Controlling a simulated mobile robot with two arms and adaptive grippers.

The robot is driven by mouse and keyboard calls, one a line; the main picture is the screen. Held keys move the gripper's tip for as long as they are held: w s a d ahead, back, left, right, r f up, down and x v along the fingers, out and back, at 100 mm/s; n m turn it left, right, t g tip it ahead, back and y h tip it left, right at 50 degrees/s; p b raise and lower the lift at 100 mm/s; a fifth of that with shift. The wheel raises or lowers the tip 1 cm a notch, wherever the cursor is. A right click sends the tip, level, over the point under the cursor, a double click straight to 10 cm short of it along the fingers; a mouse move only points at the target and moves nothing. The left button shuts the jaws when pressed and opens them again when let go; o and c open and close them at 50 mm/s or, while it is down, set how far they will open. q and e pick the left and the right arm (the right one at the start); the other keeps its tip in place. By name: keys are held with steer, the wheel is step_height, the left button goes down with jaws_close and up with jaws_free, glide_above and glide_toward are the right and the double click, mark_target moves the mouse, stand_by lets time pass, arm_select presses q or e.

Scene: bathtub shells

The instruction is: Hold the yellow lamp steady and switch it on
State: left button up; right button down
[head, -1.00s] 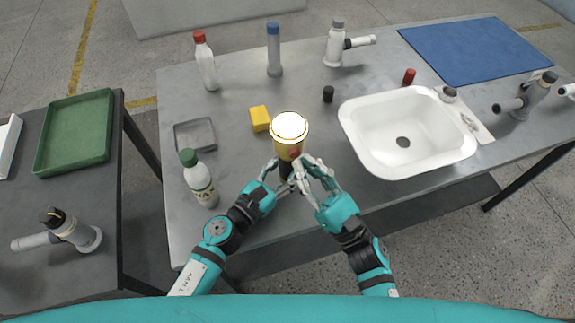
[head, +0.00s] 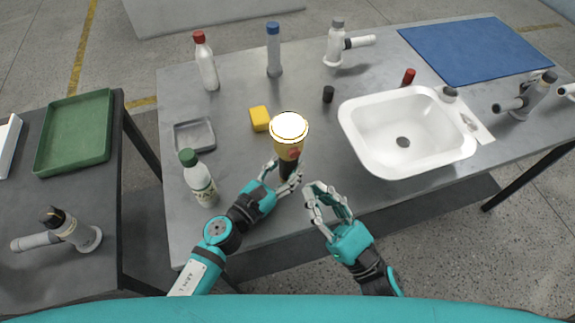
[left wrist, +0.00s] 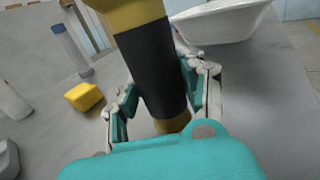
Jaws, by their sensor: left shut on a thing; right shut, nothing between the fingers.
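The yellow lamp (head: 287,146) stands upright near the front middle of the table, its round top glowing white. A red spot shows on its side. My left gripper (head: 286,176) is shut on the lamp's black lower part; in the left wrist view the gripper's fingers (left wrist: 160,100) lie on both sides of the black grip (left wrist: 152,65). My right gripper (head: 325,190) is shut and empty, a little to the right of the lamp and apart from it.
A white basin (head: 405,135) stands right of the lamp. A yellow block (head: 260,118), a grey tray (head: 194,135) and a green-capped bottle (head: 199,180) are to the left. A black cap (head: 328,94) and a red cap (head: 408,77) lie behind. A blue mat (head: 475,50) covers the back right.

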arm_select(q)
steer(key=o, duration=1.4)
steer(key=v, duration=1.2)
steer(key=shift+s+a, duration=0.1)
steer(key=shift+a, duration=0.05)
